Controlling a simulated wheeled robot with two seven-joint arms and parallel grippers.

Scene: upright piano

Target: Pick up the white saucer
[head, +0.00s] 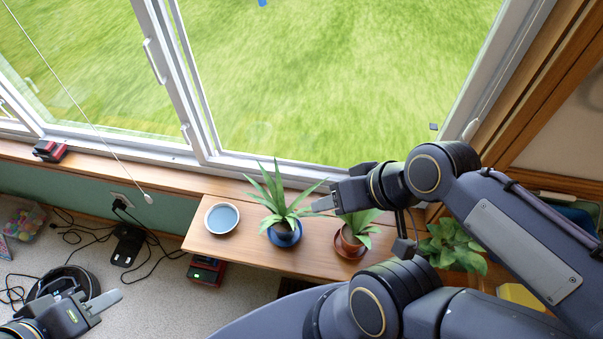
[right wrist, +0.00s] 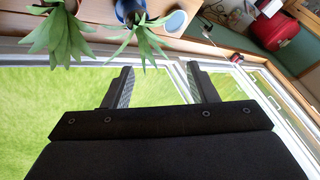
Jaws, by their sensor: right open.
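The white saucer (head: 222,217) lies flat near the left end of the wooden shelf (head: 215,247), with a white rim and a blue-grey inside. It also shows at the top of the right wrist view (right wrist: 175,23), beyond the fingers. My right gripper (head: 322,204) is open and empty, right of the saucer and apart from it, by the potted plants. Its two fingers (right wrist: 161,85) stand apart in the wrist view. My left gripper (head: 104,301) is low at the left over the floor, away from the saucer; its finger spacing is unclear.
A plant in a blue pot (head: 284,236) stands between the saucer and my right gripper. A plant in a brown pot (head: 350,243) stands just right of it. The window (head: 210,140) rises behind. Black cables and a black adapter (head: 127,244) lie on the floor.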

